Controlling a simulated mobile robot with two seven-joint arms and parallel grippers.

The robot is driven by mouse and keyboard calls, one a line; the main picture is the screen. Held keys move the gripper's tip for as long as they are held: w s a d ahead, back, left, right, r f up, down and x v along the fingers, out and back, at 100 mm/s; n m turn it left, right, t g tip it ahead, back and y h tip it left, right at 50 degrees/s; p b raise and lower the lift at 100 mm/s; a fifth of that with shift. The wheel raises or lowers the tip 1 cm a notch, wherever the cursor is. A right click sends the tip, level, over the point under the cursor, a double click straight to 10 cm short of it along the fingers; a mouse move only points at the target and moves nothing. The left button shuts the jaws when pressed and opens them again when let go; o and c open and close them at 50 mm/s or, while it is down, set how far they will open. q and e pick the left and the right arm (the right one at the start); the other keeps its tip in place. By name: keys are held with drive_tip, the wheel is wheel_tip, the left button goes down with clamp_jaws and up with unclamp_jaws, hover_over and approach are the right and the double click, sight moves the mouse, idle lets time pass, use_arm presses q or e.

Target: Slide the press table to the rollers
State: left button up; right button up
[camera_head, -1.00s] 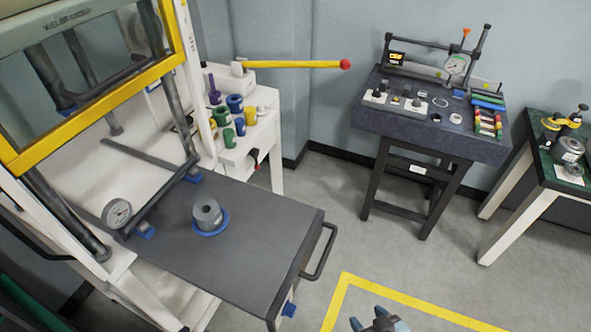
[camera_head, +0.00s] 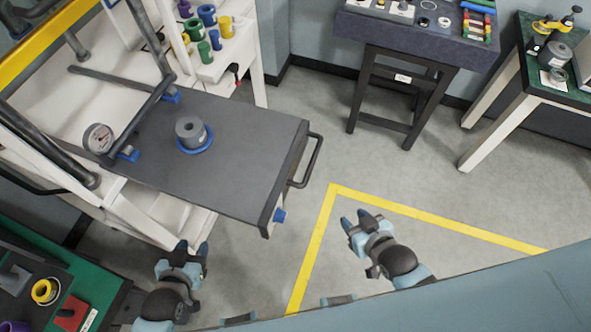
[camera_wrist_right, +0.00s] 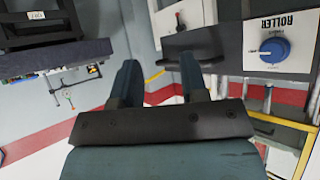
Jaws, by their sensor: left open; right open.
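The press table (camera_head: 235,135) is a dark grey slab pulled out from the white press frame (camera_head: 160,215) toward the right. A grey cylinder (camera_head: 189,130) in a blue ring stands on it. Its black handle (camera_head: 312,160) is on the right end. My right gripper (camera_head: 357,222) is open and empty over the floor, below and to the right of the handle, apart from it. In the right wrist view the open fingers (camera_wrist_right: 160,85) have nothing between them. My left gripper (camera_head: 190,250) is open and empty at the press frame's front lower edge.
A dark workbench (camera_head: 420,35) stands at the back, a green-topped table (camera_head: 550,75) at the right, and another green top (camera_head: 75,280) at lower left. The right wrist view shows a blue ROLLER knob (camera_wrist_right: 274,49).

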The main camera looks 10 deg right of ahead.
drive_tip(key=shift+w+d+f, duration=0.1)
drive_tip(key=shift+w, duration=0.2)
drive_tip(key=c, duration=0.3)
drive_tip(key=w+m+y+b, duration=0.1)
drive_tip(key=w+m+b, duration=0.1)
drive_tip(key=w, duration=0.1)
drive_tip(key=w+m+g+y+b, duration=0.1)
drive_tip(key=w+m+y+b, duration=0.1)
drive_tip(key=w+m, duration=0.1)
drive_tip(key=shift+w+d, duration=0.1)
drive_tip(key=shift+w, duration=0.2)
clamp_jaws()
drive_tip(key=m+g+y+b, duration=0.2)
drive_tip(key=m+y+b, duration=0.2)
drive_tip(key=y, duration=0.2)
approach(296, 159)
drive_tip(key=shift+g, duration=0.4)
drive_tip(key=shift+w+r+p+x, duration=0.1)
drive_tip(key=shift+p+x, duration=0.3)
drive_tip(key=shift+x, duration=1.4)
drive_tip(key=shift+w+r+p+x, duration=0.1)
drive_tip(key=shift+p+x, duration=0.3)
drive_tip(key=shift+x, duration=1.35)
